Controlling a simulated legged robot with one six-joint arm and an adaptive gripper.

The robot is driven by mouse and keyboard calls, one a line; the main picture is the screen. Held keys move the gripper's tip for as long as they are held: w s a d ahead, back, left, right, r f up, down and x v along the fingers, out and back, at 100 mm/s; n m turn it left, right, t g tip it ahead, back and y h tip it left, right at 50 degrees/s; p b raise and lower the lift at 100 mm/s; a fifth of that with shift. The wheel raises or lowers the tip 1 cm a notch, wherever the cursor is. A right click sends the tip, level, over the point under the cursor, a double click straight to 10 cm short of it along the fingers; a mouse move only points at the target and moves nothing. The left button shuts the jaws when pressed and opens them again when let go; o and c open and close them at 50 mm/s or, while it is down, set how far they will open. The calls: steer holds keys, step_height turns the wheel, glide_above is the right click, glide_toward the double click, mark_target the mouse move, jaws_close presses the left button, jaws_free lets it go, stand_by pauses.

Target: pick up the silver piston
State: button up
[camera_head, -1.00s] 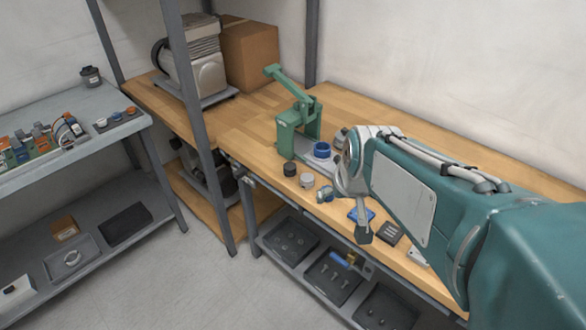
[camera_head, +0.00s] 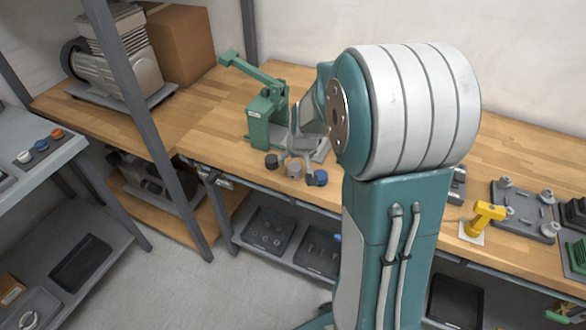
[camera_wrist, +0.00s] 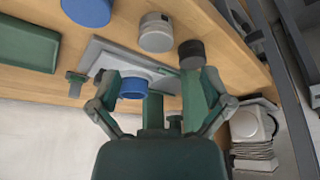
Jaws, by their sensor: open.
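The silver piston (camera_head: 294,169) is a short grey cylinder standing near the front edge of the wooden bench, between a black piston (camera_head: 271,161) and a blue part (camera_head: 317,177). In the wrist view the silver piston (camera_wrist: 155,32) is at the top middle, beyond my fingertips, with the black piston (camera_wrist: 191,54) to its right and the blue part (camera_wrist: 87,10) to its left. My gripper (camera_wrist: 148,80) is open, apart from the silver piston. In the head view my arm mostly hides the gripper.
A green press (camera_head: 267,115) stands behind the pistons. A blue ring (camera_wrist: 133,87) shows between my fingers in the wrist view. A shelf post (camera_head: 140,100) rises at left.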

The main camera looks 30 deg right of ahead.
mark_target(294, 166)
steer(key=shift+x, duration=1.15)
steer(key=shift+d+x, duration=0.2)
steer(key=shift+x, duration=0.95)
steer(key=shift+d+x, duration=0.15)
steer(key=shift+x, duration=1)
steer(key=shift+a+r, duration=0.1)
steer(key=c, duration=1.3)
